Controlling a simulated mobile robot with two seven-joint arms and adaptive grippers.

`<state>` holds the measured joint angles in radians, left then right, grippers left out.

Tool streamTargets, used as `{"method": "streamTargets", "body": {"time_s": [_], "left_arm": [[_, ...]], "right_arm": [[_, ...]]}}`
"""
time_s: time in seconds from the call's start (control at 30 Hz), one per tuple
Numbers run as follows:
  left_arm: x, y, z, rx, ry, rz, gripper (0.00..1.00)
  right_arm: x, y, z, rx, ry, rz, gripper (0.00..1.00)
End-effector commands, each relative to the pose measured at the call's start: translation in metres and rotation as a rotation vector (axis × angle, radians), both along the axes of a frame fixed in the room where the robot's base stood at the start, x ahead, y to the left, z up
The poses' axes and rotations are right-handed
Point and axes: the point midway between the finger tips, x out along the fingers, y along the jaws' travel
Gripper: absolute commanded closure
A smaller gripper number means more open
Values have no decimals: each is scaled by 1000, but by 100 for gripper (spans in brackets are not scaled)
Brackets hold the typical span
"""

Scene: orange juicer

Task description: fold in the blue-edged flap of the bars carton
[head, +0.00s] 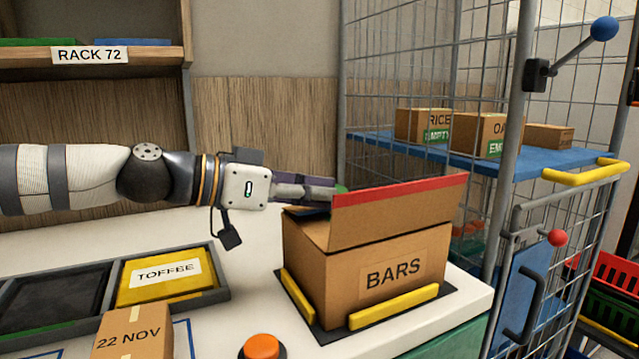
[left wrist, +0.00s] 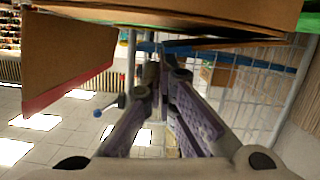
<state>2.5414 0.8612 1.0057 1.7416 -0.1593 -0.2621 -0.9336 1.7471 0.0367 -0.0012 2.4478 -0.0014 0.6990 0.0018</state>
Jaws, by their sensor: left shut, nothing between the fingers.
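The bars carton (head: 330,278) stands in a holder with yellow rails on the white table. Its red-edged flap (head: 400,212) stands up along the front, and shows at the left of the left wrist view (left wrist: 65,60). A dark blue edge (head: 316,213) shows at the carton's left top, under my fingers; most of that flap is hidden, and I cannot tell how far it is folded. My left gripper (head: 322,187) is shut and empty, just above the carton's left side. Its fingers (left wrist: 160,75) show in the left wrist view. My right gripper is not in view.
A wire cage cart (head: 514,200) with a blue shelf and small boxes stands behind and right of the carton. A tray (head: 220,262) with a yellow TOFFEE packet, a 22 NOV box (head: 133,335) and an orange button (head: 262,346) are on the left.

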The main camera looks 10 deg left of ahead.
Motion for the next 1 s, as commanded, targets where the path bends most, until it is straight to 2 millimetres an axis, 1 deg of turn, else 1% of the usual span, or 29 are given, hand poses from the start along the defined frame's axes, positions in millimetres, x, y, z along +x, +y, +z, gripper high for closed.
{"method": "streamTargets", "body": {"time_s": [0.1,0.4,0.93,1.0], "left_arm": [[0,0,-6,35,-46,0,100],[0,0,-12,85,-114,0,100],[0,0,-12,92,-125,2,100],[-1,-1,-10,92,-127,1,100]], "right_arm": [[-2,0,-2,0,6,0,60],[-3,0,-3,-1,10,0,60],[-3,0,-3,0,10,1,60],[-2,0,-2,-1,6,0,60]]}}
